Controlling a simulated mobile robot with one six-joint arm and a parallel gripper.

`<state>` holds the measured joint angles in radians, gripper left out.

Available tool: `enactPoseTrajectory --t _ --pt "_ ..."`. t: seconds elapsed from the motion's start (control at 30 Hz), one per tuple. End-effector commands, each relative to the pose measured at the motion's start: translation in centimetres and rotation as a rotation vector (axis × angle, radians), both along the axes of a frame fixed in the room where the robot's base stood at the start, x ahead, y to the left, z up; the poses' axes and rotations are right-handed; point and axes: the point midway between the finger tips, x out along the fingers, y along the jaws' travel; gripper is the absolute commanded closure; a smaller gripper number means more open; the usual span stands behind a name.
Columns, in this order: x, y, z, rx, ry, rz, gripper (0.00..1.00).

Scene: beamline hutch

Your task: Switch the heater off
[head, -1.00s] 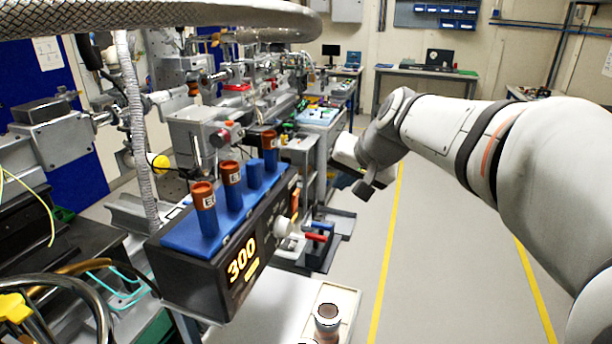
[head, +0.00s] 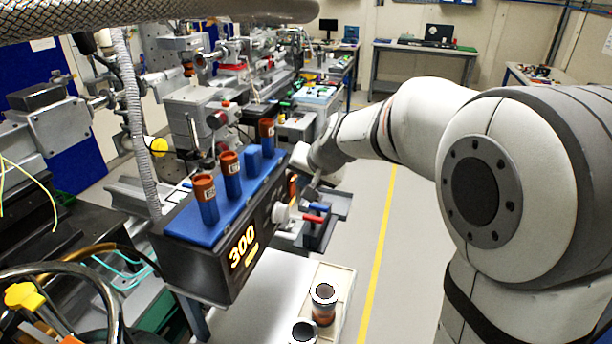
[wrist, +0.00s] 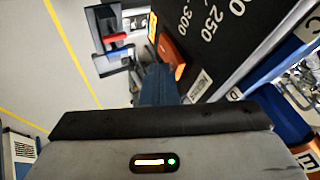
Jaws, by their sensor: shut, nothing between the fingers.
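The heater (head: 190,262) is a black box with a blue block on top. Its front display (head: 242,247) glows orange with 300, above a lit bar. A pale round knob (head: 281,212) sits towards the right end of the front. An orange rocker switch (wrist: 173,56) shows beside the dial numbers in the wrist view; a small orange patch of it (head: 293,188) shows in the head view. My gripper (wrist: 158,84) is shut and empty, its fingers pointing at the panel close to the switch. I cannot tell whether they touch it. In the head view my gripper (head: 312,186) partly hides that end.
Orange-capped vials (head: 206,196) stand in the blue block. A pale tray (head: 339,287) with open vials lies in front. A stand with red and blue handles (head: 318,215) is just right of the heater. Open floor with yellow lines lies further right.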

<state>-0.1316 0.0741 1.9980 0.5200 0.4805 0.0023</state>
Motion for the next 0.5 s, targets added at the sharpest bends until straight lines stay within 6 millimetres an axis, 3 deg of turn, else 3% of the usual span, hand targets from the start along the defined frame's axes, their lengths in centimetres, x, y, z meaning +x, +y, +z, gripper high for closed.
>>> enactPoseTrajectory --t 0.5 --pt "0.27 0.51 0.21 0.0 -0.001 0.0 1.0"
